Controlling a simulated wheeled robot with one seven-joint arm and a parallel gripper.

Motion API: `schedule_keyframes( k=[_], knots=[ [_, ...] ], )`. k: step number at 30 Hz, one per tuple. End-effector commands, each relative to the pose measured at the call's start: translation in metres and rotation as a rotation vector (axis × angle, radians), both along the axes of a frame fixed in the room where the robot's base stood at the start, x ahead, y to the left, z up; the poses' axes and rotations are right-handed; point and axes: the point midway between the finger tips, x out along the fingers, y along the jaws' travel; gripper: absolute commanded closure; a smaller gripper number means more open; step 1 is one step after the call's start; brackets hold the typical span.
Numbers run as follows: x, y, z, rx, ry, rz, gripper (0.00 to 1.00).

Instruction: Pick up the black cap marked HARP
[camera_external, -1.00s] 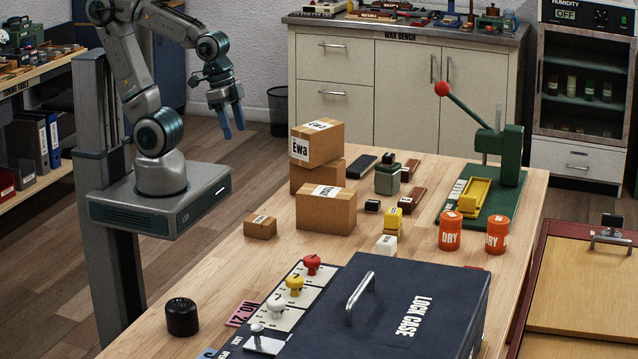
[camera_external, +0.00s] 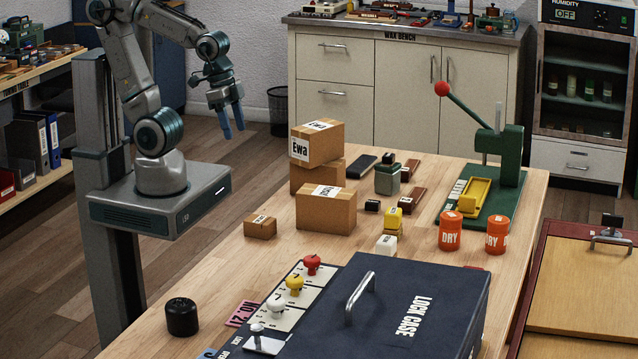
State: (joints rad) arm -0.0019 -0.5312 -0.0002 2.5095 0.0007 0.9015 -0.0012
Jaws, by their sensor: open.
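No HARP marking is readable in this view. A larger black round piece (camera_external: 182,318) with faint pale marks on top stands upright at the table's front left corner. I cannot tell which of them is the cap. My gripper (camera_external: 234,128) is open and empty, pointing down, high and left of the cardboard boxes, well apart from both black pieces.
Stacked cardboard boxes (camera_external: 326,212) stand between my gripper and the small black block. A green lever press (camera_external: 510,160), orange DRY cans (camera_external: 450,232) and a dark LOCK CASE (camera_external: 410,310) crowd the right and front. The left table edge has free wood.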

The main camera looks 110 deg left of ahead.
Motion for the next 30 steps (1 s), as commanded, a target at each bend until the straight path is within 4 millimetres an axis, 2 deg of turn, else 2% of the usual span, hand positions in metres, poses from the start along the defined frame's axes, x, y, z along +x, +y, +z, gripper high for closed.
schedule_keyframes(
  k=[2, 3, 11, 14, 17, 20, 26, 30],
  knots=[
    [0.0, 0.0, 0.0, 0.0, 0.0, 0.0, 0.44],
    [0.0, 0.0, 0.0, 0.0, 0.0, 0.0, 0.4],
    [0.001, 0.0, 0.0, -0.001, 0.001, 0.003, 0.4],
    [0.009, 0.002, 0.001, -0.009, 0.006, 0.038, 0.4],
    [0.029, 0.008, 0.004, -0.032, 0.024, 0.125, 0.4],
    [0.059, 0.019, 0.007, -0.062, 0.048, 0.262, 0.4],
    [0.126, 0.05, 0.005, -0.12, 0.094, 0.567, 0.4],
    [0.171, 0.077, -0.005, -0.153, 0.125, 0.78, 0.4]
  ],
)
